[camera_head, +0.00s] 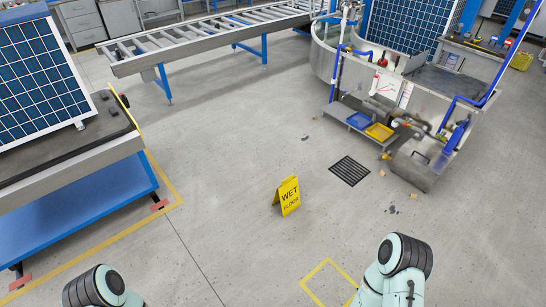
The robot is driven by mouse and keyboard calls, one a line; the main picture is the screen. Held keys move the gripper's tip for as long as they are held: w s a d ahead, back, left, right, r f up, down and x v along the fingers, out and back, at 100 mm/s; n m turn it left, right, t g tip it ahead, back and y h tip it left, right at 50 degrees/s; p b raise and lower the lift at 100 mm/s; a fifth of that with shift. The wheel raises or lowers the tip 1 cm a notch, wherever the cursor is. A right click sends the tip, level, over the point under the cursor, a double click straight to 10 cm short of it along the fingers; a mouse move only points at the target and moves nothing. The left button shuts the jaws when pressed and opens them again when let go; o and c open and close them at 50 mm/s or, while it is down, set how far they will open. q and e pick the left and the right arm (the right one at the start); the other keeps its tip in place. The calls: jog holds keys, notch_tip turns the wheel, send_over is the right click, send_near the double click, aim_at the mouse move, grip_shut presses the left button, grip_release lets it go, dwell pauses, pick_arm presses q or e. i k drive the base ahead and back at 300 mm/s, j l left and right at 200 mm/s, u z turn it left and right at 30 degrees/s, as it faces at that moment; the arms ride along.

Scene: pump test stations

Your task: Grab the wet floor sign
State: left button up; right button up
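The yellow wet floor sign (288,196) stands upright as a folded A-frame on the grey floor, near the middle of the head view. Black lettering shows on its front face, with "WET" the clearest word. Parts of both my arms show at the bottom edge, the left one at lower left and the right one at lower right. Both are apart from the sign, with bare floor between. Neither gripper shows in the view.
A floor drain grate (349,171) lies right of the sign. Beyond it stands a pump station with a grey tank (421,165) and blue pipes. A blue workbench (85,205) with a solar panel (38,80) is at left. A roller conveyor (205,35) runs across the back.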

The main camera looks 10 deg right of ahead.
aim_at(288, 193)
jog(key=i+u, duration=0.35)
jog(key=i, duration=0.4)
jog(key=i+l+u, duration=0.15)
jog(key=i+u, duration=0.2)
jog(key=i, duration=0.4)
jog(key=i+z, duration=0.35)
jog(key=i+j+z, duration=0.1)
jog(key=i+z, duration=0.2)
jog(key=i, duration=0.15)
jog(key=i+j+z, duration=0.15)
jog(key=i+z, duration=0.75)
jog(key=k, duration=0.1)
